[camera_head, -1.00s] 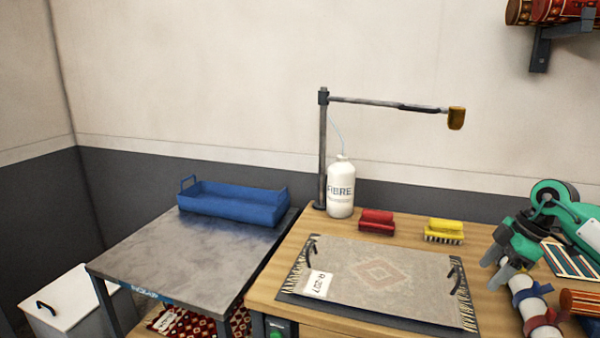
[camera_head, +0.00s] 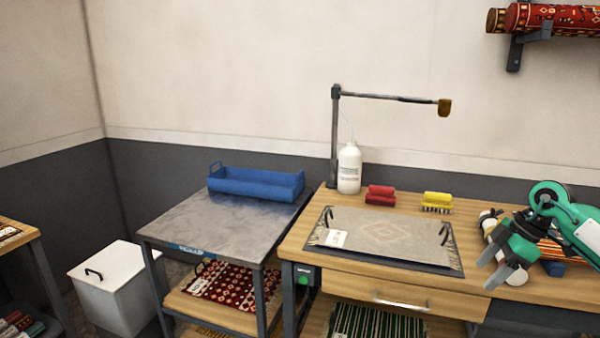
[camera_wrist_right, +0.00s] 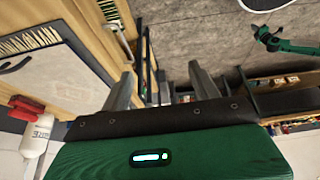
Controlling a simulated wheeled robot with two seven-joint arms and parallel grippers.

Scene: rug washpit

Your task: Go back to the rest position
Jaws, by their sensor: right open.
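My right gripper (camera_head: 503,272) is open and empty in the head view, in front of the wooden bench's right end. Its green arm comes in from the right. In the right wrist view its two grey fingers (camera_wrist_right: 163,88) stand apart with nothing between them, above the floor beside the bench edge. My left gripper is not in view. A grey tray (camera_head: 455,262) with a patterned beige rug (camera_head: 400,238) and a white label lies on the bench. Rolled items at the bench's right end are partly hidden by my right arm.
The wooden bench (camera_head: 470,279) holds a white bottle (camera_head: 349,170), a red brush (camera_head: 380,195), a yellow brush (camera_head: 437,201) and a lamp-like post arm (camera_head: 390,97). A blue bin (camera_head: 255,184) stands on the grey table (camera_head: 220,225). A white box (camera_head: 115,290) stands on the floor.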

